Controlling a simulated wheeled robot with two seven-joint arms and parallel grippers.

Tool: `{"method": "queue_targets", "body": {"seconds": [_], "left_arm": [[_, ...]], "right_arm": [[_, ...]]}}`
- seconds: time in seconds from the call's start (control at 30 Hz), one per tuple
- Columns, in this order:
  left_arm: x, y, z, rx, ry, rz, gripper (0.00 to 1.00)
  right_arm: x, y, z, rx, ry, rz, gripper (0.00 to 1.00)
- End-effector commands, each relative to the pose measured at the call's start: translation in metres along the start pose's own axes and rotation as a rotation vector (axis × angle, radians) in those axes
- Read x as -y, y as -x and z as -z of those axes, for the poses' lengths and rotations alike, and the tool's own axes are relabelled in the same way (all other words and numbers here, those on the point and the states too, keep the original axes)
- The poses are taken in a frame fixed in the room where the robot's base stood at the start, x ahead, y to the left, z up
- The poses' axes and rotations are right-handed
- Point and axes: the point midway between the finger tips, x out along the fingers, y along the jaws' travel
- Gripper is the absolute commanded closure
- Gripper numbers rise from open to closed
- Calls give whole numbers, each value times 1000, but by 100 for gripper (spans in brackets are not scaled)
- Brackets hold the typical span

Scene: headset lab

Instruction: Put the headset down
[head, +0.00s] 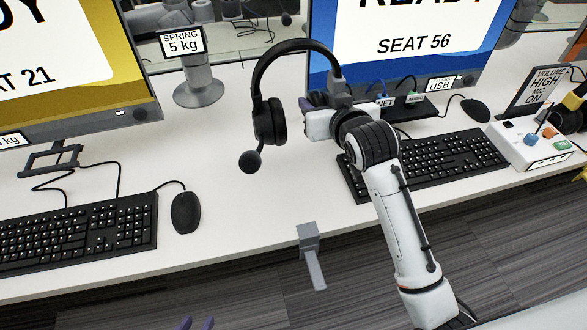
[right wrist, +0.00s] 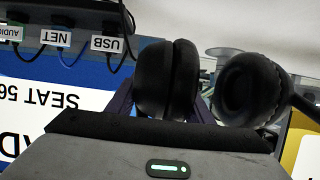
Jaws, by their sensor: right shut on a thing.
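A black headset (head: 268,120) with a boom microphone is upright above the white desk, between the two monitors. My right gripper (head: 312,104) is shut on its right-hand ear cup, which the gripper mostly hides in the head view. In the right wrist view the held ear cup (right wrist: 166,80) sits between the purple fingers, with the other ear cup to its right. Whether the headset touches the desk is not clear. Only two purple fingertips of my left gripper (head: 197,322) show at the bottom edge, apart and empty.
A grey bracket (head: 310,250) is fixed to the desk's front edge. Keyboards (head: 430,160), a mouse (head: 186,212), a monitor stand or pole marked 5 kg (head: 198,88) and a control box (head: 535,143) stand around. The desk (head: 245,205) is bare between the left mouse and right keyboard.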

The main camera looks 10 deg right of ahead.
Motion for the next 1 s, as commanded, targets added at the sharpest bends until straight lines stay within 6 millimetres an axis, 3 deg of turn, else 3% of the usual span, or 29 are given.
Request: {"method": "queue_targets", "body": {"seconds": [0.07, 0.33, 0.7, 1.0], "left_arm": [[0, 7, 6, 4, 0, 3, 69], [1, 2, 1, 4, -2, 3, 69], [0, -2, 0, 2, -5, 1, 69], [-4, -1, 5, -8, -7, -5, 69]], "right_arm": [[1, -4, 0, 1, 1, 4, 81], [2, -26, -46, 2, 0, 7, 81], [2, -43, -88, 0, -1, 7, 81], [2, -47, -96, -5, -1, 7, 81]]}}
